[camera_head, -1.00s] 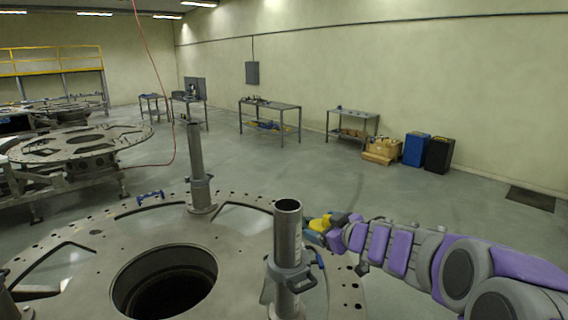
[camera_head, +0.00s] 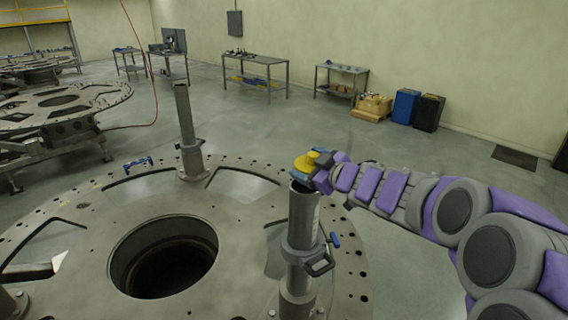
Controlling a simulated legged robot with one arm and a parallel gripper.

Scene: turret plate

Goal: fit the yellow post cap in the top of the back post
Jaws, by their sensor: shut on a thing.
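The yellow post cap (camera_head: 309,160) is at the tip of my arm, just above the top of the near right post (camera_head: 302,228). My gripper (camera_head: 314,171), with bluish fingers, is shut on the cap. The cap partly overlaps the post's rim in the picture. I cannot tell whether it touches the rim or hovers over it. The post's dark open mouth shows just below the cap. A second upright post (camera_head: 186,115) stands farther off on the plate's far side, with no yellow on its top.
The round turret plate (camera_head: 90,225) has a large dark central hole (camera_head: 165,258) and several cut-out windows. A clamp with a handle (camera_head: 312,258) sticks out from the near post. A blue-handled piece (camera_head: 138,164) lies at the plate's far left. Benches stand well back.

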